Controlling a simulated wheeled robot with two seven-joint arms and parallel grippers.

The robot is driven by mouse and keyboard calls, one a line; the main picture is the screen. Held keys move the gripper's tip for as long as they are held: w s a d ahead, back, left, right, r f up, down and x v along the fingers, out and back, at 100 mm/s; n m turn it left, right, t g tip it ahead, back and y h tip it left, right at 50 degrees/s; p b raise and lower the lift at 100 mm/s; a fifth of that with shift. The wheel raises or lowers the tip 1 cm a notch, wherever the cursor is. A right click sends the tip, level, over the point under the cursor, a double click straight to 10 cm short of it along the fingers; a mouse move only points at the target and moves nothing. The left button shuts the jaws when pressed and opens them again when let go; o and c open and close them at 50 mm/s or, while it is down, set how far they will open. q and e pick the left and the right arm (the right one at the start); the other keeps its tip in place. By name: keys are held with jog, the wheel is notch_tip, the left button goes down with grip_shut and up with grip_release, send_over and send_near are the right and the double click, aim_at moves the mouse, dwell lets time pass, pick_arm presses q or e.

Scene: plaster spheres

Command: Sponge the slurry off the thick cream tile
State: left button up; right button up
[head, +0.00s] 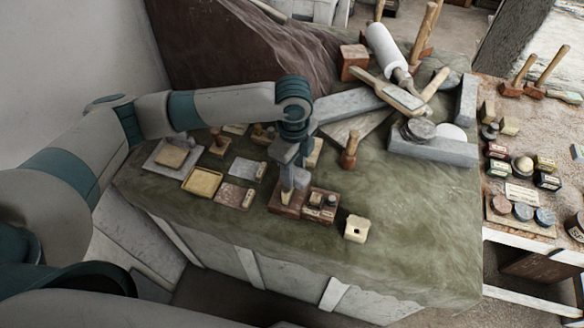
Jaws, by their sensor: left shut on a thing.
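My left gripper (287,194) points down over a small brown wooden box (285,208) near the front of the green-covered table. It is shut on a small tan piece, mostly hidden by the fingers; I cannot tell whether it is a sponge or whether it touches the box. To the left are a thick tan-cream tile on a grey slab (150,165), a yellow shallow tray (201,182) and a pinkish-grey tile (232,194). I cannot make out slurry on any of them. My right gripper is not in view.
A brown box with small items (320,207) stands beside the gripper, and a cream block with a hole (356,230) is further right. The green cloth at front right is clear.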

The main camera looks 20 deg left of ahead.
pick_arm(q)
jog(key=shift+d, duration=0.25)
jog(key=shift+a, duration=0.15)
jog(key=shift+w+a+f, duration=0.1)
jog(key=shift+w+a, duration=0.1)
jog(key=shift+a, duration=0.75)
jog(key=shift+a, duration=0.1)
jog(key=shift+w+a, duration=0.35)
jog(key=shift+a, duration=0.55)
jog(key=shift+d, duration=0.15)
jog(key=shift+s+d, duration=0.3)
jog(key=shift+d, duration=0.65)
jog(key=shift+s+d, duration=0.2)
jog(key=shift+d, duration=0.3)
jog(key=shift+s+d, duration=0.15)
jog(key=shift+d, duration=0.3)
